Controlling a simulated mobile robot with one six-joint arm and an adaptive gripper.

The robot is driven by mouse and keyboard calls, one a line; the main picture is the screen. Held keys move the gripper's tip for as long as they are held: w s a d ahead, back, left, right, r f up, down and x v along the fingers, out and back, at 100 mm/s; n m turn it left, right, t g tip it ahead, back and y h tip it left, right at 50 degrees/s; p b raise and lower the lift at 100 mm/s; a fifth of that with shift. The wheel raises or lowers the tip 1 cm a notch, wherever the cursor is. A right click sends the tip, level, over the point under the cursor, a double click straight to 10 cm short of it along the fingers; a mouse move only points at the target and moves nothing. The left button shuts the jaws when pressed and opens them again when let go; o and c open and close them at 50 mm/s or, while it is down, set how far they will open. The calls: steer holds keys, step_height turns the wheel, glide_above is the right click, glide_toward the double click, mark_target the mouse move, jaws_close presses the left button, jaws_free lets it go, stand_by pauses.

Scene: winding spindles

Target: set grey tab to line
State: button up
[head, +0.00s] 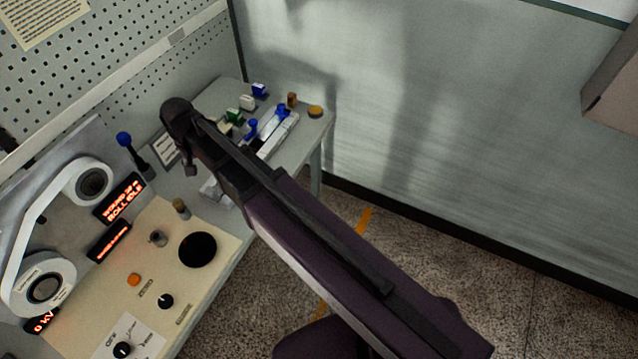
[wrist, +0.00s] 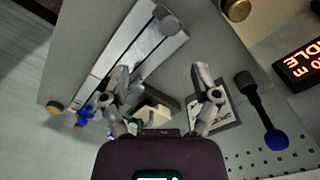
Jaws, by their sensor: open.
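A pale rail (wrist: 136,50) lies on the grey bench, with a thin red line across it near its left end. A grey rounded piece, which may be the grey tab (wrist: 167,19), sits at the rail's upper right end in the wrist view. My gripper (wrist: 159,74) is open and empty, its two fingers spread above the bench, the left one overlapping the rail's lower edge. The grey piece lies beyond the fingertips, apart from them. In the head view the rail (head: 280,134) is partly hidden behind my arm, and I cannot make out the fingers clearly.
Blue-topped pieces (head: 259,90) and a yellow button (head: 315,111) stand near the bench's far end. A control panel (head: 215,220) with knobs and winding reels stands left.

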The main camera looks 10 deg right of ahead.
steer(key=s+d+f+b, duration=0.1)
steer(key=d+f+b, duration=0.3)
steer(key=d, duration=0.6)
steer(key=s+d+f+b, duration=0.2)
steer(key=d+f+b, duration=0.1)
steer(key=d, duration=0.8)
steer(key=s+d+f+b, duration=0.2)
steer(key=d+f+b, duration=0.2)
steer(key=d, duration=0.6)
steer(key=shift+d+f+m+b, duration=0.15)
steer(key=shift+f+m+b, duration=0.2)
steer(key=shift+f+m, duration=0.1)
step_height(320, 180, up, 13)
steer(key=p, duration=1.3)
glide_above(209, 190)
steer(key=shift+n, duration=0.45)
steer(key=shift+f, duration=0.1)
step_height(209, 190, down, 14)
steer(key=b, duration=1.3)
steer(key=shift+r+b, duration=0.2)
steer(key=shift+b, duration=0.2)
